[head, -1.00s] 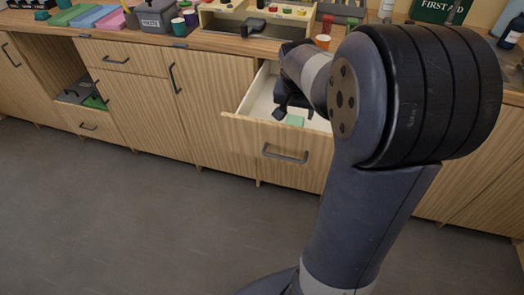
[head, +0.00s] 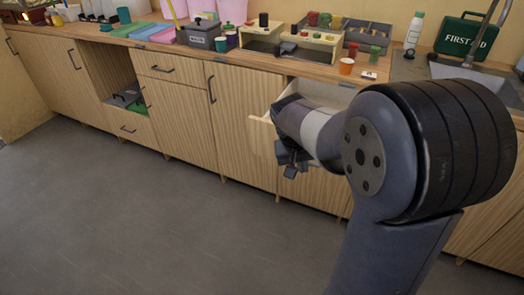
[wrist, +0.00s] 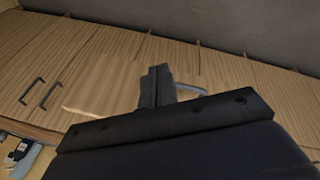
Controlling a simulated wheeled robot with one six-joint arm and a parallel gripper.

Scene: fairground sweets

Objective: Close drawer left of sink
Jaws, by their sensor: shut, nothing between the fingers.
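The wooden drawer (head: 262,136) left of the sink (head: 440,68) stands open, its front sticking out from the cabinet. Part of its pale inside shows behind my arm. My gripper (head: 290,165) is in front of the drawer front, and my arm hides most of that front. In the wrist view my gripper's dark fingers (wrist: 155,85) are together and empty, before the wooden drawer front (wrist: 108,88). A dark handle (wrist: 190,88) shows just right of the fingers. Whether the fingers touch the front cannot be told.
The countertop (head: 215,55) holds a grey box (head: 200,38), a small shelf unit (head: 305,50), an orange cup (head: 346,66) and a first aid case (head: 466,36). Another compartment (head: 122,98) is open at the left. The grey floor (head: 150,220) before the cabinets is clear.

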